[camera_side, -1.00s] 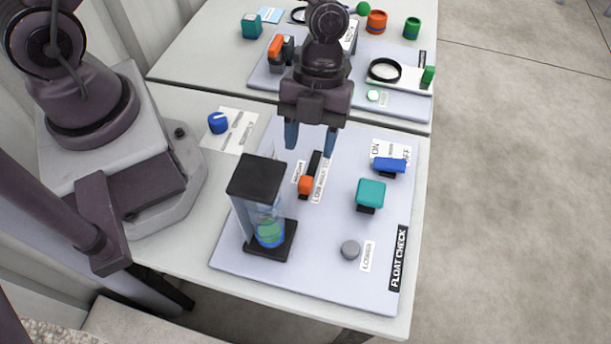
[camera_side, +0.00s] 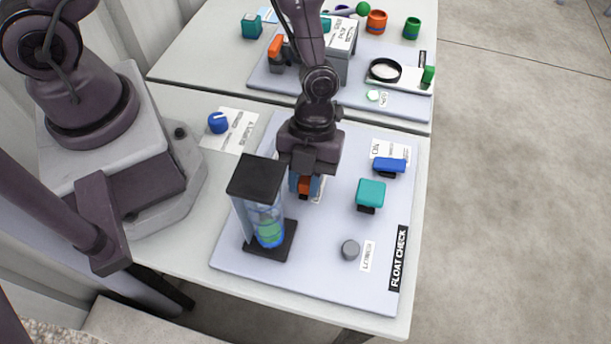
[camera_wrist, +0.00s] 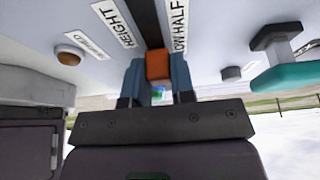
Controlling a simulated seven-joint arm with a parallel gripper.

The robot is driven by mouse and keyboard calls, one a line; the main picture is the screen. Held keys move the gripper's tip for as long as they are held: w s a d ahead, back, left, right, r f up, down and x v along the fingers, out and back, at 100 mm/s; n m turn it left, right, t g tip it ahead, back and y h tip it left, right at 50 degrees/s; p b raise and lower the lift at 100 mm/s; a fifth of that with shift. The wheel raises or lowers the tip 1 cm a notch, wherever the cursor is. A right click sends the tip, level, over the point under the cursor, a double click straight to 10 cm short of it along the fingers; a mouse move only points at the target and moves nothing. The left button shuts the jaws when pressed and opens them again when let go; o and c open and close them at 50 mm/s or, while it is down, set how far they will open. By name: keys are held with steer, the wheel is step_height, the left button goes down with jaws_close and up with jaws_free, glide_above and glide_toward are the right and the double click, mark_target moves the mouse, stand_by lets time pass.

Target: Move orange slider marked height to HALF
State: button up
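The orange slider (camera_side: 304,186) sits at the near end of its dark slot in the side view. In the wrist view the orange slider (camera_wrist: 158,65) is beside the LOW end of the label strip (camera_wrist: 177,25), with HALF printed farther along the dark slot (camera_wrist: 146,22). A HEIGHT label (camera_wrist: 117,22) lies on the slot's other side. My gripper (camera_side: 304,187) is down over the slider. Its blue fingers are against both sides of the orange block, closed on it, as the wrist view also shows (camera_wrist: 158,80). My gripper hides most of the slot in the side view.
A clear cylinder stand with a black top (camera_side: 257,178) is close to my gripper's left. A teal handle (camera_side: 370,193), a blue switch (camera_side: 389,165) and a grey knob (camera_side: 350,250) are to the right. A blue knob (camera_side: 218,122) is at the upper left.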

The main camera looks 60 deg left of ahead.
jaws_close()
steer(key=shift+w+a, duration=1.2)
steer(key=shift+w, duration=0.05)
steer(key=o, duration=0.8)
jaws_free()
steer(key=shift+r, duration=0.1)
steer(key=v, duration=1.2)
steer(key=shift+a+r, duration=0.1)
steer(key=shift+r, duration=0.25)
